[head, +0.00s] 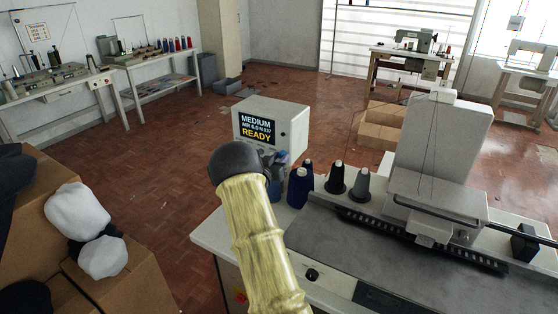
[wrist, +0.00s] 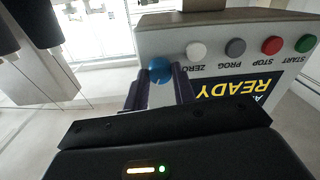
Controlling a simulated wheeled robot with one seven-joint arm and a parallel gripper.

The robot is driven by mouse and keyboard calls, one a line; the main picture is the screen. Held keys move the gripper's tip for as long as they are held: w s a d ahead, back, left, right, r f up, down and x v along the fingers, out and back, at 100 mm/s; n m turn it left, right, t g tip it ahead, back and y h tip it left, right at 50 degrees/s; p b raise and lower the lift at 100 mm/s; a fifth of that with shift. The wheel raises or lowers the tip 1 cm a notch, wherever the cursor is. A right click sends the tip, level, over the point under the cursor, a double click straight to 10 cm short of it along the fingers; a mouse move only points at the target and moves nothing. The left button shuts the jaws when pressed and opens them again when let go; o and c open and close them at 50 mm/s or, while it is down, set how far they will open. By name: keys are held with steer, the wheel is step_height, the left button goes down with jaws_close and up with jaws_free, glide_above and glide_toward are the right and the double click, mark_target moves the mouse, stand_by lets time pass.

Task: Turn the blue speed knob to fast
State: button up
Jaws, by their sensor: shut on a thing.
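The round blue speed knob (wrist: 159,68) is at the left end of a row on the control box, seen upside down in the wrist view (wrist: 230,38). My gripper (wrist: 160,78) has its two dark fingers on either side of the knob, shut on it. The arm and the gripper hide the knob there. No pointer mark on the knob can be made out.
Thread cones (head: 336,178) and a sewing machine (head: 440,160) stand on the table to the right.

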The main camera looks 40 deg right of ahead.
steer(key=shift+f, duration=0.15)
steer(key=m+b, duration=0.9)
steer(key=b, duration=0.3)
steer(key=m+h+b, duration=0.1)
steer(key=m+b, duration=0.9)
steer(key=b, duration=0.2)
steer(key=shift+f+m+g+b, duration=0.15)
steer(key=shift+m+g+b, duration=0.15)
steer(key=shift+g+b, duration=0.1)
steer(key=o, duration=0.7)
steer(key=shift+a, duration=0.1)
steer(key=r+v, duration=0.1)
steer(key=v, duration=1.6)
steer(key=shift+f, duration=0.5)
